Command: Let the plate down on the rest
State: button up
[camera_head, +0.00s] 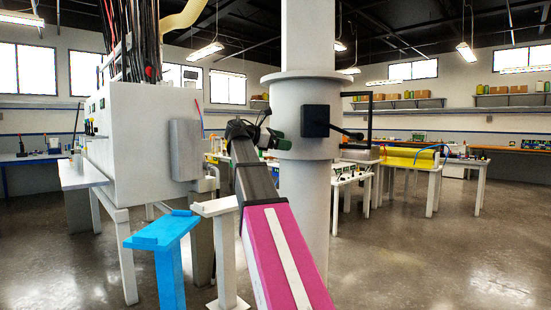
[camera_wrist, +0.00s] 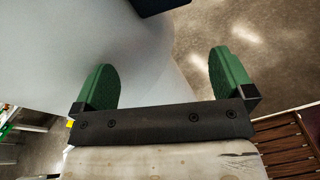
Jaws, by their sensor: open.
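My gripper (camera_head: 277,142) is at the left face of a thick white column (camera_head: 308,190), left of a black box with a lever (camera_head: 315,121) on that column. In the wrist view its two green fingers (camera_wrist: 163,62) stand wide apart with nothing held between them. The column's pale surface (camera_wrist: 150,60) fills the view behind them, and the dark box (camera_wrist: 160,5) shows at the top edge. I cannot tell whether the fingers touch the column. I cannot make out the plate or the rest with certainty.
A blue stand (camera_head: 165,240) and a white stand (camera_head: 220,208) are at front left, beside a white cabinet (camera_head: 140,150) on legs. Benches, one with a yellow cover (camera_head: 412,158), stand behind at right. The floor at right is clear.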

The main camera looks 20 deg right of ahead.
notch_tip(320, 180, down, 6)
jog(key=w+a+t+y, duration=0.1)
jog(key=w, duration=0.1)
jog(key=shift+f, duration=0.1)
